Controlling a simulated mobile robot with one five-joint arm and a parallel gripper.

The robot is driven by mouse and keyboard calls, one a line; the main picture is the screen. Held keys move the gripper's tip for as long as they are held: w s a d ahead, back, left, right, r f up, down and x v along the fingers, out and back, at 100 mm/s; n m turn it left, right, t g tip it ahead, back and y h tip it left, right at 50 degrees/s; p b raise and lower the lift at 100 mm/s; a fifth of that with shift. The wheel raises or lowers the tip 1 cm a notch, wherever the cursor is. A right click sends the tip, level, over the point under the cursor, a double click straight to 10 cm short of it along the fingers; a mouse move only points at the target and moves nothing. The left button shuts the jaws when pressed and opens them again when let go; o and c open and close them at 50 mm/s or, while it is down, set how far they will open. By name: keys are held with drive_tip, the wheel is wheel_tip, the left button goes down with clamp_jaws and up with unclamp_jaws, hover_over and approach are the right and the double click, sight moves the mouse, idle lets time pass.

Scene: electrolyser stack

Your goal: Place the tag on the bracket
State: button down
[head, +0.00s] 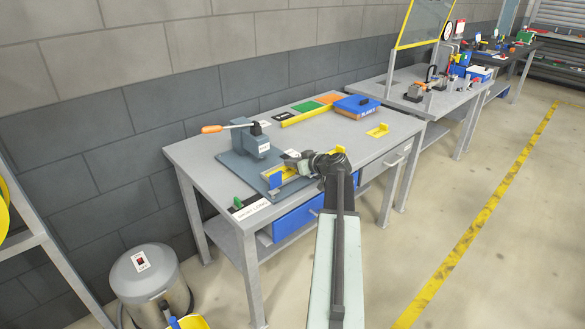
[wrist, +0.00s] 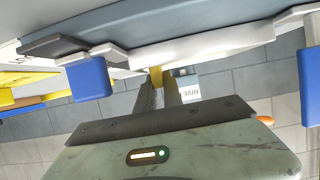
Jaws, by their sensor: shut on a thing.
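My gripper (head: 302,165) is over the front edge of the near bench, in front of the rivet press. In the wrist view its dark fingers (wrist: 160,84) are shut on a small yellow piece, which I take to be the tag (wrist: 156,76); the fingers cover most of it. The piece shows close to a pale bar with blue blocks (wrist: 92,78) at its ends, perhaps the bracket (wrist: 205,45) in its fixture. I cannot tell whether they touch. In the head view a blue block (head: 274,181) shows left of my gripper; the gripper hides part of the fixture.
The rivet press (head: 250,145) with an orange handle (head: 212,129) stands behind. A blue case (head: 357,105), a yellow-edged tray (head: 307,114) and a yellow holder (head: 378,131) lie farther back and right. The right floor is clear.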

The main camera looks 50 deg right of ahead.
drive_tip(key=shift+f+b, duration=0.2)
drive_tip(key=shift+b, duration=0.1)
drive_tip(key=c, duration=1.5)
unclamp_jaws()
drive_tip(key=shift+s+a+r, duration=0.1)
drive_tip(key=shift+s+d+r+p, duration=0.1)
drive_tip(key=shift+d+r+p, duration=0.1)
drive_tip(key=shift+r+p, duration=0.25)
drive_tip(key=shift+f+p+v, duration=0.2)
drive_tip(key=shift+p+v, duration=1.95)
drive_tip(key=shift+v, duration=3.6)
drive_tip(key=shift+a, duration=0.1)
